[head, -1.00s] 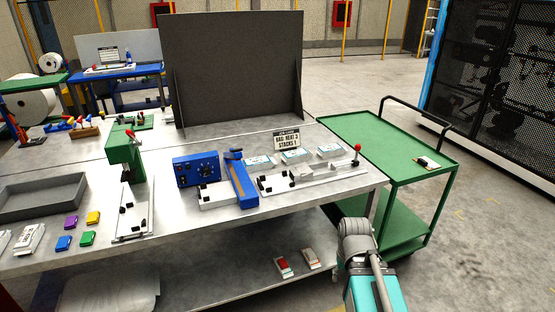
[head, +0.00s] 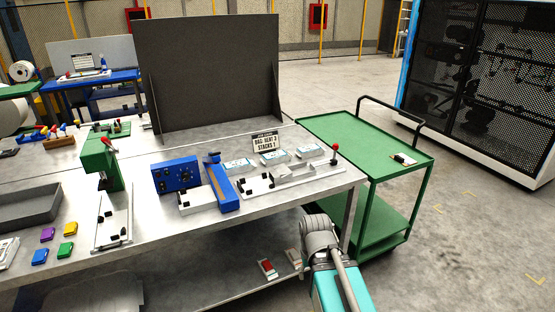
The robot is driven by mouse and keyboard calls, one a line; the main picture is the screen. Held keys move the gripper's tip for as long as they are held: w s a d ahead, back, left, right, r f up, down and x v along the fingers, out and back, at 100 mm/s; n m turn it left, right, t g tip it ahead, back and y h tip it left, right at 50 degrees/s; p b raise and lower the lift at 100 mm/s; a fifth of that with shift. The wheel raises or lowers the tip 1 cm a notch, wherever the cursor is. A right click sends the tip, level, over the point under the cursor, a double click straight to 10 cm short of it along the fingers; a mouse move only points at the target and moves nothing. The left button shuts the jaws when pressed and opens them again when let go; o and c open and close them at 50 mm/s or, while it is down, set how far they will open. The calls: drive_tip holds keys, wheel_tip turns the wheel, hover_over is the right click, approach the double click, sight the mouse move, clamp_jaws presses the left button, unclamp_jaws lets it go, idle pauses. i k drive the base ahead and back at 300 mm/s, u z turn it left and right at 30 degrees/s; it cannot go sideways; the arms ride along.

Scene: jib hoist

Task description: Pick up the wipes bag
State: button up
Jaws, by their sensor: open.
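I cannot tell for sure which thing is the wipes bag. A white pack with dark print (head: 7,250) lies at the left edge of the bench, cut off by the frame. Several flat white-and-blue packs (head: 272,157) lie in a row behind a metal fixture (head: 290,176) on the bench. On the lower shelf lie a white pack with a red patch (head: 267,267) and another pale pack (head: 294,259) close to my arm. My arm's grey and teal links show at the bottom, in front of the bench's right end. My gripper's fingers are not seen.
The metal bench (head: 150,250) carries a blue control box (head: 176,176), a blue-armed device (head: 221,184), a green press (head: 101,160), a grey tray (head: 28,205) and a small sign (head: 265,142). A green cart (head: 375,143) stands right of it. Floor at the right is clear.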

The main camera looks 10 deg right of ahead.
sight(271, 158)
drive_tip(key=u, duration=0.05)
drive_tip(key=i, duration=1)
